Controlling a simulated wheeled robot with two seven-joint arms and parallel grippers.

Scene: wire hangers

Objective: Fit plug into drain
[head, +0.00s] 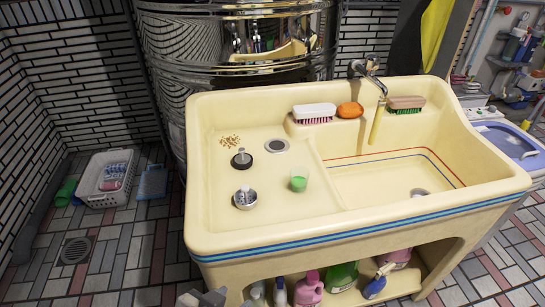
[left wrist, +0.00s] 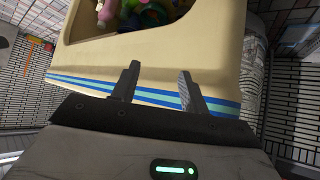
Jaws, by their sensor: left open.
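A dark round plug (head: 241,159) with a small upright knob lies on the floor of the sink's left basin. The open drain (head: 276,146), a metal ring with a dark middle, is just to its right and slightly farther back, apart from the plug. A second drain (head: 419,192) shows in the right basin. My left gripper (head: 203,298) is at the bottom edge of the head view, in front of and below the sink. In the left wrist view its two fingers (left wrist: 158,86) are apart and empty, pointing toward the striped sink front. My right gripper is not in view.
A metal cup-like piece (head: 245,199) and a glass of green liquid (head: 299,180) stand in the left basin. Brushes (head: 314,113) and an orange sponge (head: 350,110) sit on the back ledge. The sink's front rim (head: 340,222) stands between my gripper and the basin.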

